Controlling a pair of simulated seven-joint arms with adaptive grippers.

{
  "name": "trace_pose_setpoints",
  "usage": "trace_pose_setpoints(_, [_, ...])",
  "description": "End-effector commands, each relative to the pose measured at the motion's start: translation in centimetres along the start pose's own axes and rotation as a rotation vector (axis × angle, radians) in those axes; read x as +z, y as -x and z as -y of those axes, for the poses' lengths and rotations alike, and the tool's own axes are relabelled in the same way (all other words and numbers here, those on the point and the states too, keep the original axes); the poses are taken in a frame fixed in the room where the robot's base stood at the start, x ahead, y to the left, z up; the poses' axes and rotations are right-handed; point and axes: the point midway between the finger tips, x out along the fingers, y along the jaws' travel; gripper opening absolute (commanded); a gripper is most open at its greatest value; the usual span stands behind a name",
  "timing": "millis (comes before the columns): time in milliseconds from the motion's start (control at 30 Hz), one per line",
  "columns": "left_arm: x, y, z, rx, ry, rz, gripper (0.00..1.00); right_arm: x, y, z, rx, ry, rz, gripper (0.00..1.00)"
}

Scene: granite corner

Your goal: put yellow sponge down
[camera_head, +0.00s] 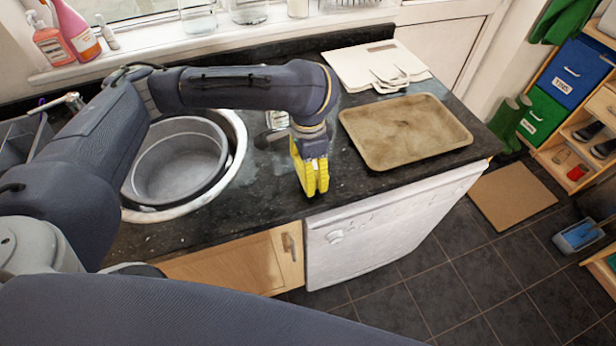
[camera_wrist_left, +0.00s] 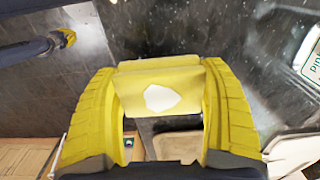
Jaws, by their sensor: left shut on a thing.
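My left gripper (camera_head: 312,178), with yellow fingers, hangs over the dark worktop (camera_head: 265,195) near its front edge, between the sink and the brown tray. In the left wrist view the yellow sponge (camera_wrist_left: 185,78) is gripped between the two yellow fingers (camera_wrist_left: 165,100). In the head view sponge and fingers blend in colour, and I cannot tell whether the sponge touches the worktop. My right gripper (camera_wrist_left: 66,38) shows small at the upper left of the left wrist view; its opening cannot be made out.
A round sink (camera_head: 239,140) with a grey basin (camera_head: 180,165) is to the left. A brown tray (camera_head: 405,130) lies to the right, with pale boards (camera_head: 365,65) behind. The white appliance front (camera_head: 385,230) drops below the worktop's edge.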

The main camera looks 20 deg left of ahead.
Motion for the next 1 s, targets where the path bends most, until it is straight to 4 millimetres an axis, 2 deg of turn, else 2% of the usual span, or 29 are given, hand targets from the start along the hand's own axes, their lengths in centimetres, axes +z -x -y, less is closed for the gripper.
trace_pose_setpoints(300, [0.0,-2.7,-0.1,0.003,0.000,0.001,0.49,0.0,0.0,0.0,0.000,0.000,-0.001,0.00])
trace_pose_setpoints(900, [0.0,-3.5,0.0,0.000,0.001,0.001,0.49,0.0,0.0,0.0,0.000,0.000,0.000,0.00])
trace_pose_setpoints(933, [0.0,-3.5,0.0,0.000,0.001,0.000,0.79,0.0,0.0,0.0,0.000,0.000,0.000,0.00])
trace_pose_setpoints(1000, [0.0,-3.5,0.0,0.000,0.001,0.000,0.88,0.0,0.0,-0.1,0.001,0.000,0.000,0.00])
